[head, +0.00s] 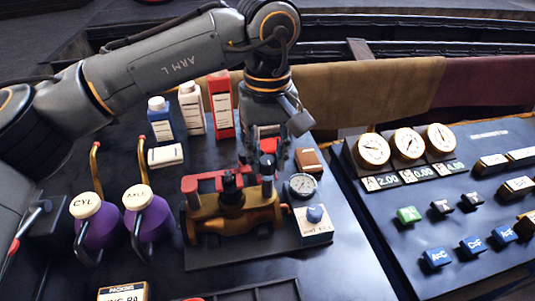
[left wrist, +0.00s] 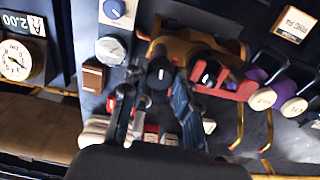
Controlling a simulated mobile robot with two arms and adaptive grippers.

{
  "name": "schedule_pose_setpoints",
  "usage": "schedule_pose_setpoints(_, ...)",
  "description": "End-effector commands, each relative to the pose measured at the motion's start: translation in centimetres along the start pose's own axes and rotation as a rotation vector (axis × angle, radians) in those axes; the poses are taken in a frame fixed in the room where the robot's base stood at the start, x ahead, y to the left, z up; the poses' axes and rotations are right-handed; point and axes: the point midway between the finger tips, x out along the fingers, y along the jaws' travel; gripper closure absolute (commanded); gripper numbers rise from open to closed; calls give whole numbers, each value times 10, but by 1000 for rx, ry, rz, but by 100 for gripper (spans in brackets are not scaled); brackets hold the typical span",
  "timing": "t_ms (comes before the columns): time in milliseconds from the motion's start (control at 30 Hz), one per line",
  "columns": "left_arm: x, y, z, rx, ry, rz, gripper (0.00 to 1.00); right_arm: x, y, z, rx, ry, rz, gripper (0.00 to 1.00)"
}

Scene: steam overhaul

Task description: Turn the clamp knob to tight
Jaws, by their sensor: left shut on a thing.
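A black clamp knob (head: 267,165) stands on the bronze valve body (head: 255,215), at the right end of its red clamp bar (head: 204,183). My left gripper (head: 260,152) reaches down onto this knob from above. In the left wrist view the round top of the knob (left wrist: 160,73) sits between the two fingers of my left gripper (left wrist: 155,88), which are shut on it. A second black knob (head: 230,184) stands nearer the middle of the body. The fingers hide part of the clamp knob, and I cannot read its turn. My right gripper is not in view.
A dial gauge (head: 302,185) and a box with a blue knob (head: 314,226) stand just right of the valve. Two purple oil cans (head: 150,222) stand left. Bottles (head: 192,107) stand behind. A panel (head: 450,205) with gauges and switches lies right.

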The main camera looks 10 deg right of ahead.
Motion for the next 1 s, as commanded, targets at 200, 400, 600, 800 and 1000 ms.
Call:
schedule_pose_setpoints(200, -3, 0, -2, 93, 7, 5, 100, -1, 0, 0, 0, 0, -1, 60)
schedule_pose_setpoints(400, -4, 0, -2, 134, 8, 5, 100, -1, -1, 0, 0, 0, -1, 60)
schedule_pose_setpoints(600, -4, 0, -2, 142, 8, 5, 100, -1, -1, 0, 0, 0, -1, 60)
schedule_pose_setpoints(800, -4, 0, -2, 142, 9, 5, 100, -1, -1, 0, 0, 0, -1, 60)
schedule_pose_setpoints(1000, -3, 0, -2, 142, 7, 4, 48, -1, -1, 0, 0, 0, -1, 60)
